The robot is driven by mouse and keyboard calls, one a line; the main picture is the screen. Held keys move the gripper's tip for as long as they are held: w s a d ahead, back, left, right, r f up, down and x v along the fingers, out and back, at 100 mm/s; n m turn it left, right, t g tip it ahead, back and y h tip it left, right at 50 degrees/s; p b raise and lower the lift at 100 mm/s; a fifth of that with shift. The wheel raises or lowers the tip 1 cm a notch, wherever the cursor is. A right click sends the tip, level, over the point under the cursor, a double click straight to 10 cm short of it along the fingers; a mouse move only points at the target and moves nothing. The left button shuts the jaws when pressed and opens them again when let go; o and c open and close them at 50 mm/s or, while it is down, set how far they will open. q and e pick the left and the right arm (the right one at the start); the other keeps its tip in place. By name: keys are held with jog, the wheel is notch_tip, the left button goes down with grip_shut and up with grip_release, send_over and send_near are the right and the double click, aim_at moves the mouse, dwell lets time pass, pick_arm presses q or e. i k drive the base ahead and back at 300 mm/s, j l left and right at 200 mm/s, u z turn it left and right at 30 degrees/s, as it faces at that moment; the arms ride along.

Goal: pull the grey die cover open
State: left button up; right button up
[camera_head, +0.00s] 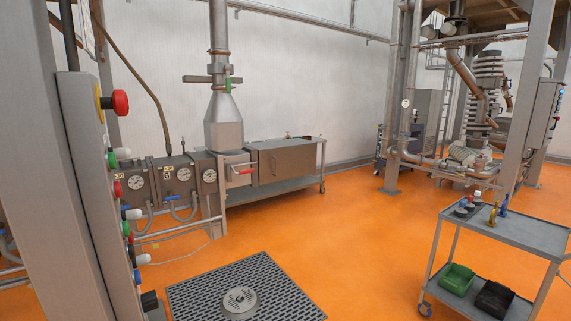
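A grey box-shaped cover (275,163) with a flat front and a thin handle sits at the right end of the machine, on a grey stand against the far wall. It looks like the die cover and looks closed. Left of it is a smaller housing with a red handle (243,172), below a grey hopper (223,120). Neither of my grippers is in view.
A grey panel (85,180) with coloured buttons stands close on the left. A dark grating (195,298) with a round drain lies in the floor ahead. A two-shelf cart (520,233) with green and black bins stands at right. The orange floor between is clear.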

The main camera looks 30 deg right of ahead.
aim_at(284, 159)
jog(key=i+l, duration=0.3)
jog(key=l, duration=0.25)
jog(key=i+l+z, duration=0.15)
jog(key=i+l, duration=0.15)
jog(key=l, duration=0.25)
jog(key=i+l, duration=0.35)
jog(key=l, duration=0.15)
jog(key=z, duration=0.05)
